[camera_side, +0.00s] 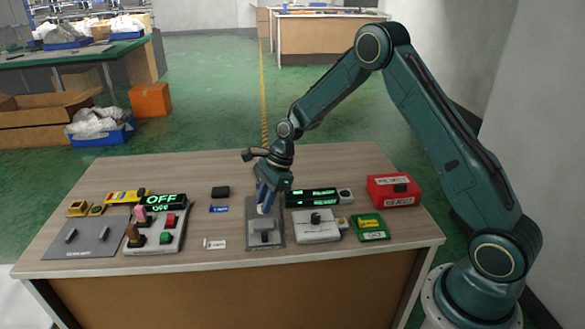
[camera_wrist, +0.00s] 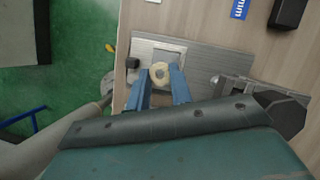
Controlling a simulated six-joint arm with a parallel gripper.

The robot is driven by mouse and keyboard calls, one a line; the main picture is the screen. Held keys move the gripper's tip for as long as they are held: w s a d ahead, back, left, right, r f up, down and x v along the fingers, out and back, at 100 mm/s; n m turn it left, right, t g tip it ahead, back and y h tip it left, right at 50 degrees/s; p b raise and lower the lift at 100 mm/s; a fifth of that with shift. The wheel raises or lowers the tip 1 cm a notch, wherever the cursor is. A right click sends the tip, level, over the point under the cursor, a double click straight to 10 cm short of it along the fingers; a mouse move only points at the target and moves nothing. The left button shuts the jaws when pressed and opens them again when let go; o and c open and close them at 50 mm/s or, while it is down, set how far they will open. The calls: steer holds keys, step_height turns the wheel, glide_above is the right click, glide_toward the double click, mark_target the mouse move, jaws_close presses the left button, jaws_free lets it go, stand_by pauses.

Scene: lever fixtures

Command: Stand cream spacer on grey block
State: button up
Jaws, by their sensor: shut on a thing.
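The cream spacer (camera_wrist: 159,72) is a small ring-shaped piece between the two blue fingertips of my gripper (camera_wrist: 159,82), which is shut on it. In the side view my gripper (camera_side: 265,208) points down over the grey fixture plate (camera_side: 253,205), and only a pale bit of the spacer shows. The grey block (camera_side: 264,225) stands on the near part of that plate, just below the fingertips. In the wrist view the block (camera_wrist: 172,50) lies behind the spacer, partly covered by it. I cannot tell whether spacer and block touch.
A white switch fixture (camera_side: 318,232) and a black display (camera_side: 312,197) stand close on the right, with green and red boxes (camera_side: 394,188) beyond. A button panel (camera_side: 160,232) with an OFF display stands left. Bare table with small labels lies between panel and plate.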

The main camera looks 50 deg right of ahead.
mark_target(262, 224)
steer(key=shift+s+f, duration=0.1)
steer(key=shift+f, duration=2.1)
stand_by(1.1)
steer(key=o, duration=1.5)
steer(key=shift+r, duration=0.2)
steer(key=shift+r, duration=3.4)
steer(key=shift+r, duration=0.1)
